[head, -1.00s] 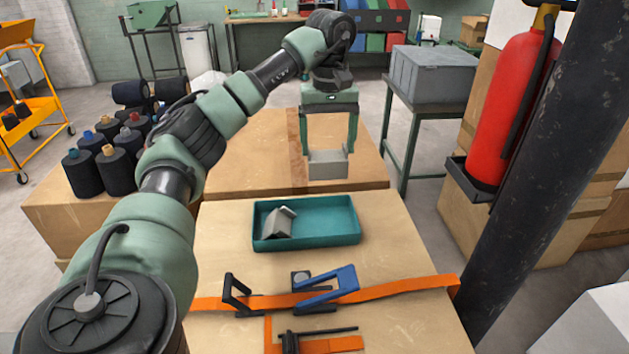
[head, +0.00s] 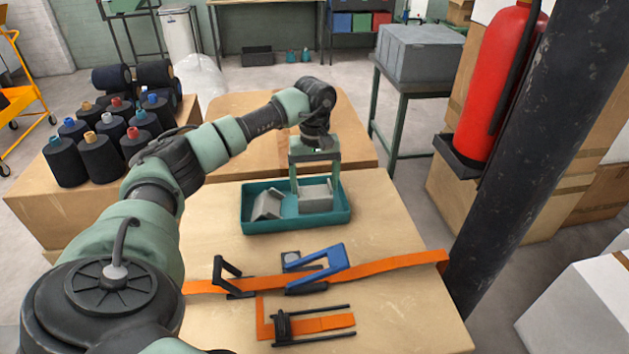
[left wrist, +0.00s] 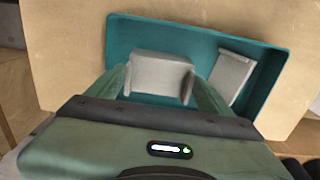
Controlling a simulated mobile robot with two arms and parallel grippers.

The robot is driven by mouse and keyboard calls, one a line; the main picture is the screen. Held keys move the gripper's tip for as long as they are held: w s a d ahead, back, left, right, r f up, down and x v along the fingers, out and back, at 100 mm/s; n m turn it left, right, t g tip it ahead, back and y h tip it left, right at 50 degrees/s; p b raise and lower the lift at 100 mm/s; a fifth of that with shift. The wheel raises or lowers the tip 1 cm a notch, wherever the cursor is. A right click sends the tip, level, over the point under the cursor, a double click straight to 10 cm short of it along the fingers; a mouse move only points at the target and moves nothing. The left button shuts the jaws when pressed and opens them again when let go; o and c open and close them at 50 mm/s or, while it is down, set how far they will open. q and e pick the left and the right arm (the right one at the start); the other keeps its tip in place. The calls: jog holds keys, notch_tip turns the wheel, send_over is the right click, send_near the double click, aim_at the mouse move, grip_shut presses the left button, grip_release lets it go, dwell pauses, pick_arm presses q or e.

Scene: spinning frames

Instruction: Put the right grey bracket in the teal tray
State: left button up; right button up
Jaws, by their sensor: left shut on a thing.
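The teal tray (head: 262,225) lies on the near wooden table. One grey bracket (head: 267,205) rests tilted in its left part; it also shows in the left wrist view (left wrist: 232,72). My left gripper (head: 315,188) is shut on the other grey bracket (head: 316,200), over the right part of the tray. That held bracket is between the fingers in the left wrist view (left wrist: 160,75). I cannot tell whether it touches the tray floor. My right gripper is not in view.
An orange strap (head: 390,268) with a blue buckle (head: 318,266) lies across the table in front of the tray. A black clamp-like tool (head: 284,328) lies nearer. Several thread cones (head: 100,158) stand at left. A dark post (head: 520,150) rises at right.

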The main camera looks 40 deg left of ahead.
aim_at(315, 193)
pick_arm(q)
jog(key=shift+f, duration=0.15)
jog(key=o, duration=1.3)
notch_tip(315, 193, up, 12)
jog(key=shift+r+b, duration=0.25)
jog(key=shift+b, duration=0.2)
